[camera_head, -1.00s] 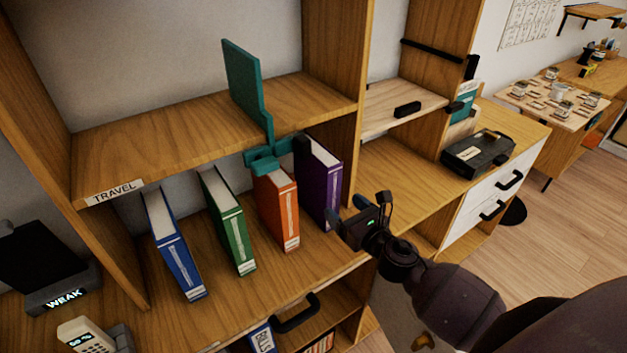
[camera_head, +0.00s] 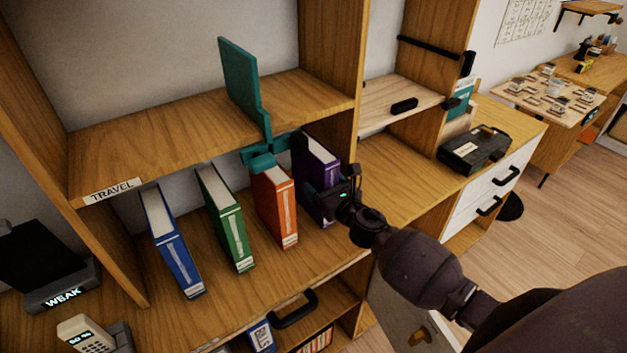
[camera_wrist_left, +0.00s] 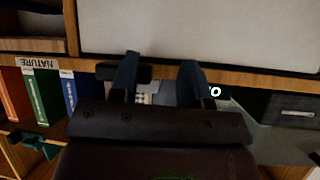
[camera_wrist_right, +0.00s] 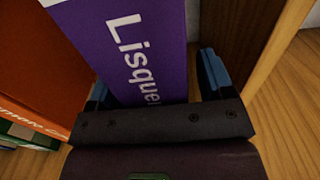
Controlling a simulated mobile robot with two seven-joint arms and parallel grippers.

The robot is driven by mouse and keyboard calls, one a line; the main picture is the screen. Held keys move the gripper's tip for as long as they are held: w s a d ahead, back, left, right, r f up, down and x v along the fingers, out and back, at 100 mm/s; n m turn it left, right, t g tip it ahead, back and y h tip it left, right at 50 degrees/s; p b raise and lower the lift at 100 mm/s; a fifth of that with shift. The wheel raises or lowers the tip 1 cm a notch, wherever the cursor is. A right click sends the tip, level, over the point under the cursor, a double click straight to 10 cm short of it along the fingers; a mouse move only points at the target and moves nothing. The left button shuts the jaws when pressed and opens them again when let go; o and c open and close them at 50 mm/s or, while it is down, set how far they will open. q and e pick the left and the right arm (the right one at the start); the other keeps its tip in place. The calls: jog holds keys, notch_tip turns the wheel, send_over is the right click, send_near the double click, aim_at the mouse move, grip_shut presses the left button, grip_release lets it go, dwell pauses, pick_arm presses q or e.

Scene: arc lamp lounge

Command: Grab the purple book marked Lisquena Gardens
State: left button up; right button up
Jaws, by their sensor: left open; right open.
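The purple book (camera_head: 321,165) stands upright at the right end of the row on the lower shelf, beside the orange book. In the right wrist view its purple spine (camera_wrist_right: 135,45) shows the letters "Lisque"; the rest is hidden by my gripper. My right gripper (camera_wrist_right: 157,85) is open, with one blue-tipped finger on each side of the spine. In the head view my right gripper (camera_head: 332,190) covers the lower part of the book. My left gripper (camera_wrist_left: 158,75) is open and empty in the left wrist view, away from the purple book.
The orange book (camera_head: 274,205) stands close on the left, then green (camera_head: 226,217) and blue (camera_head: 172,240) books. A wooden divider (camera_wrist_right: 245,40) is close on the right. A teal bookend (camera_head: 244,90) hangs over the upper shelf edge above the books.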

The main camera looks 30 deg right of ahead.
grip_shut()
dwell(0.3)
jog(key=shift+r, duration=0.2)
